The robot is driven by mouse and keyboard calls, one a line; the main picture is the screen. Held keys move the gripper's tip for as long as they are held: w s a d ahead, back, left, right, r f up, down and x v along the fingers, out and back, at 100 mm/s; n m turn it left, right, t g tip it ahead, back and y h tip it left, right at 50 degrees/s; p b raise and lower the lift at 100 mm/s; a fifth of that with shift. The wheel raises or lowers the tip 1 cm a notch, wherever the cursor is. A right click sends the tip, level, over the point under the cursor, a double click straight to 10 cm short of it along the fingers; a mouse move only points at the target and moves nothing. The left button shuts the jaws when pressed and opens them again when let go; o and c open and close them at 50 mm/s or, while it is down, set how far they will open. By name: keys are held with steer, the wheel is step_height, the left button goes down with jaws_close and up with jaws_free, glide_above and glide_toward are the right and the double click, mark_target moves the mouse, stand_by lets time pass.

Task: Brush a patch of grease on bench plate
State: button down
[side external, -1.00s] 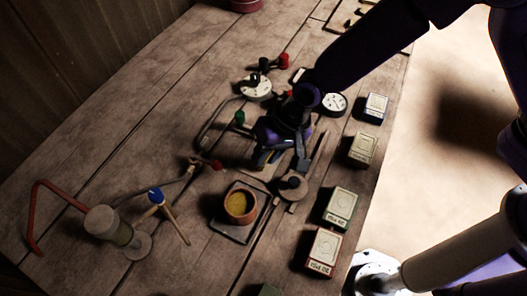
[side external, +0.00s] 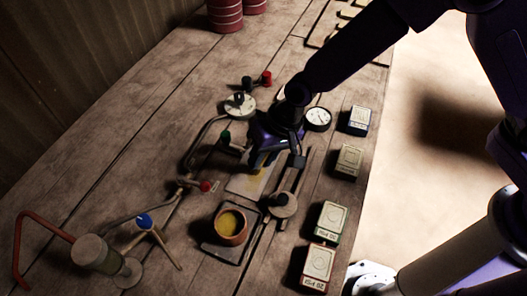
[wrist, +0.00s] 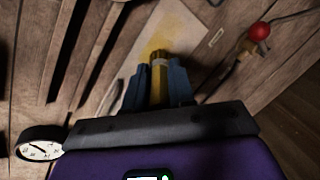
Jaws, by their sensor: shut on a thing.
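My gripper (side external: 262,158) is shut on a brush (wrist: 158,80), which stands between the blue fingers in the wrist view with its tip pointing at the bench plate. The pale bench plate (side external: 240,187) lies flat on the wooden bench under my gripper; it also shows in the wrist view (wrist: 202,42). A yellow grease patch (wrist: 172,32) is smeared on the plate around and beyond the brush tip. The tip is at or just above the patch; I cannot tell whether it touches. A round pot (side external: 231,238) with yellow contents stands nearer the camera than the plate.
A round-ended metal lever (side external: 284,204) lies right of the plate. A red-knobbed pipe valve (side external: 206,186) is at its left. A dial gauge (side external: 317,118) and several labelled boxes (side external: 333,218) line the right. A blue-topped tripod (side external: 145,221) stands left.

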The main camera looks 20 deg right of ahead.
steer(key=shift+s+a, duration=1.95)
steer(key=shift+a, duration=0.2)
steer(key=shift+w+a, duration=0.3)
steer(key=shift+w+d, duration=2.7)
steer(key=shift+s+a, duration=2.8)
step_height(320, 180, up, 8)
steer(key=shift+w+d, duration=0.15)
